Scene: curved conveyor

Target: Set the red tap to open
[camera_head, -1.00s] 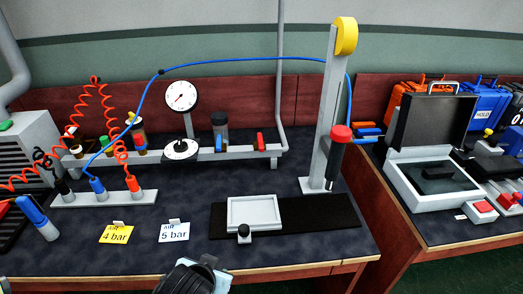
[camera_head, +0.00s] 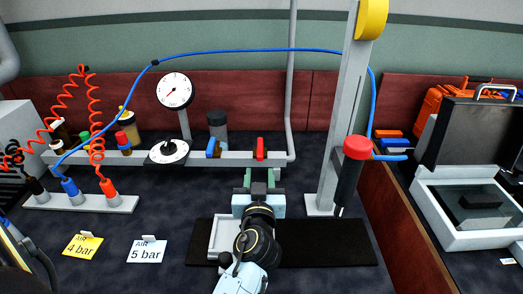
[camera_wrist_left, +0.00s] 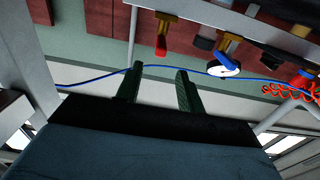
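The red tap (camera_head: 260,149) sits on the grey pipe rail (camera_head: 236,158) at the back of the bench. Its handle stands crosswise to the rail. In the left wrist view the red tap (camera_wrist_left: 161,43) has a brass body and appears beyond the fingertips, between their directions. My left gripper (camera_head: 261,175) is in front of and apart from the tap, its two green fingers spread with nothing between them. The left gripper (camera_wrist_left: 158,70) also shows open in the left wrist view. My right gripper is not in view.
A blue tap (camera_head: 213,147) is close to the left of the red one, with a dial gauge (camera_head: 175,91) beyond. A grey post (camera_head: 347,110) with a red-topped tool (camera_head: 355,150) stands to the right. A blue hose (camera_head: 250,51) arches above. Price-like cards (camera_head: 147,250) lie at front left.

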